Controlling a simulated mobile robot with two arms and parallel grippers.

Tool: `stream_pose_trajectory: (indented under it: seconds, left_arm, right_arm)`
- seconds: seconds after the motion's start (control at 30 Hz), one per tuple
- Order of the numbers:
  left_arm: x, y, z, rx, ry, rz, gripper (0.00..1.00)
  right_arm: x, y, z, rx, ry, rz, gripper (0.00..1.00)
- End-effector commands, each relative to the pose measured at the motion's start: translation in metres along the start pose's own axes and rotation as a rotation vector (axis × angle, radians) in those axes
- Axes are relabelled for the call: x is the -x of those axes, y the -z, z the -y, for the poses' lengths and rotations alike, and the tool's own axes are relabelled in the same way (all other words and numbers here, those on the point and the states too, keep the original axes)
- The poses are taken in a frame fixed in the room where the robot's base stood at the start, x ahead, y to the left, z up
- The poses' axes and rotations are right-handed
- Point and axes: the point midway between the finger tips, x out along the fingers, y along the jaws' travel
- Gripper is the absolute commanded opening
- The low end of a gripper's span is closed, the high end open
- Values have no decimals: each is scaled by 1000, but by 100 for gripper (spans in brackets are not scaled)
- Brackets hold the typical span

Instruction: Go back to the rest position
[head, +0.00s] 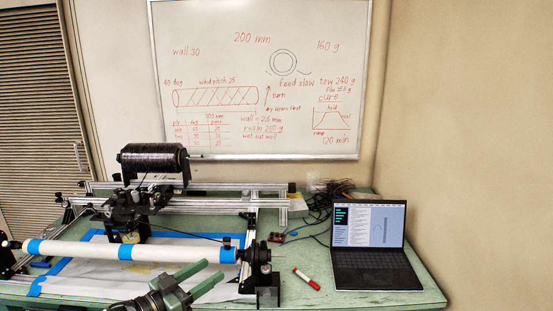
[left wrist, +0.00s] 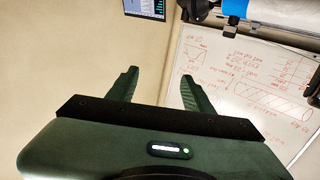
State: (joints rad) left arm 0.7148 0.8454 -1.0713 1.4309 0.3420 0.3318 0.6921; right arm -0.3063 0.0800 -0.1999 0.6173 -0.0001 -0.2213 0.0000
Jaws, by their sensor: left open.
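My left gripper (head: 194,283) is at the bottom middle of the head view, in front of the table's front edge region and near the white tube (head: 80,249) of the winding machine. Its two green fingers are apart, with nothing between them. In the left wrist view the fingers (left wrist: 157,88) are also spread and empty. The tube, wrapped with blue tape bands, lies level across the machine at the left. My right gripper is not in either view.
The winding machine with a black tow spool (head: 153,163) fills the table's left half. An open laptop (head: 372,245) stands at the right, with a red marker (head: 306,278) left of it. Loose cables (head: 325,205) lie behind. A whiteboard (head: 345,60) hangs on the wall.

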Motion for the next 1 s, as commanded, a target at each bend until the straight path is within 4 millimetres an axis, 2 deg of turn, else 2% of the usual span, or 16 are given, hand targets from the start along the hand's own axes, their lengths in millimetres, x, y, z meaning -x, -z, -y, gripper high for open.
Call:
stream_pose_trajectory:
  seconds: [0.03, 0.27, 0.37, 0.57, 0.67, 0.77, 0.87, 0.9, 1.0]
  left_arm:
    - [0, -12, 1, 2, 12, 9, 51]
    - [0, -49, 8, -4, 64, 46, 51]
    - [2, -71, 12, -5, 93, 70, 51]
    - [12, -136, 19, -2, 173, 144, 51]
    - [22, -179, 21, 2, 221, 200, 51]
    - [39, -234, 19, 16, 279, 276, 51]
    - [67, -304, 11, 34, 342, 381, 51]
    - [80, -331, 6, 41, 365, 427, 51]
    - [117, -397, -12, 66, 414, 543, 51]
  right_arm:
    - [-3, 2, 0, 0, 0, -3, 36]
    - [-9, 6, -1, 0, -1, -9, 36]
    - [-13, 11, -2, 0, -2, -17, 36]
    - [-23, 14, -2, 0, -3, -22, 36]
    - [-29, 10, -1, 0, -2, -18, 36]
    - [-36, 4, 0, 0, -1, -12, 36]
    - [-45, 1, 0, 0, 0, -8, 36]
    - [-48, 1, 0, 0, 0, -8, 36]
    - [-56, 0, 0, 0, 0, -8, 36]
